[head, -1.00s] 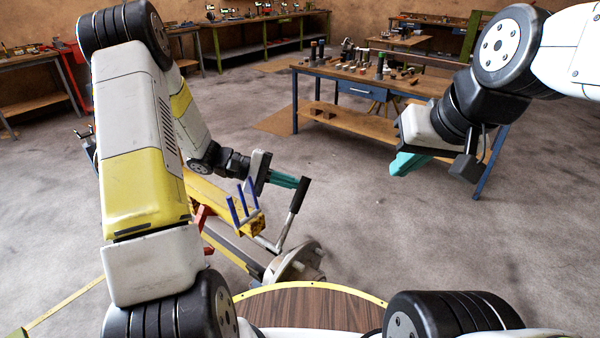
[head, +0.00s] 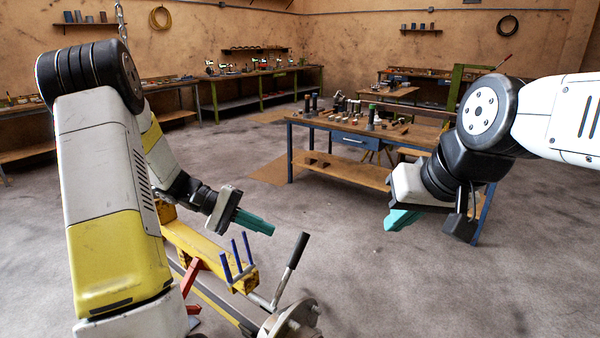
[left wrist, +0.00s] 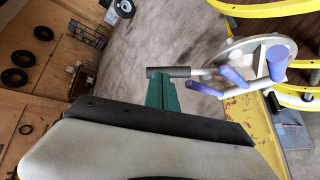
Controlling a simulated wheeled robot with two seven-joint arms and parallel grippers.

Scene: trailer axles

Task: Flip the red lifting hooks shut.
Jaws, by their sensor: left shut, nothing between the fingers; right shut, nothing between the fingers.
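A red part (head: 191,277) shows beside the yellow beam (head: 205,250) at the lower left of the head view. My left arm hides much around it, and I cannot tell whether it is a lifting hook or its position. My left gripper (head: 268,229), with teal fingers, is shut and empty above the beam end, beside a black-gripped lever (head: 298,249). In the left wrist view the teal fingers (left wrist: 162,82) lie in front of or against the dark lever grip (left wrist: 168,72); contact is unclear. My right gripper (head: 390,226) is shut and empty over open floor.
Blue upright pins (head: 237,256) stand on the beam end. A round metal hub (head: 290,322) lies below the lever. A workbench (head: 370,135) with small parts stands behind. The floor between is clear.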

